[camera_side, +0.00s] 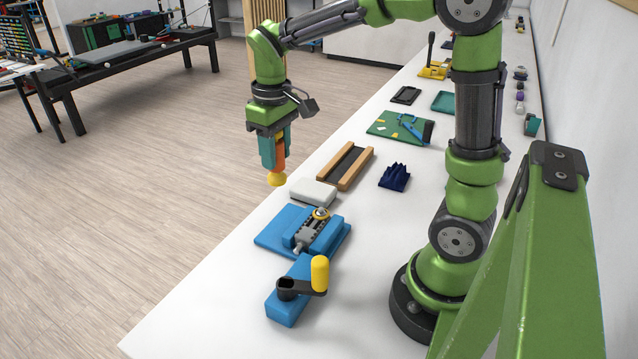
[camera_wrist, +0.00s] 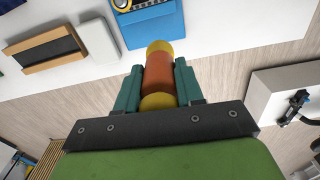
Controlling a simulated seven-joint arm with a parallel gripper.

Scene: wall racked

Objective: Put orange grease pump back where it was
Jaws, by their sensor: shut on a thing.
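The orange grease pump (camera_side: 279,158) is a short orange cylinder with yellow ends. My gripper (camera_side: 273,152) is shut on it, with a teal finger on each side. The pump hangs roughly upright in the air near the table's left edge, its yellow lower end (camera_side: 277,179) showing below the fingers. In the wrist view the pump (camera_wrist: 159,72) sits between the two fingers. Its place of origin cannot be told from these frames.
On the white table (camera_side: 378,226) stand a blue vise (camera_side: 286,222) with a yellow-handled crank (camera_side: 319,274), a white block (camera_side: 313,192), a wood-sided tray (camera_side: 343,166) and a dark blue finned piece (camera_side: 395,177). A green board (camera_side: 385,126) lies farther back. Bare table lies right of the vise.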

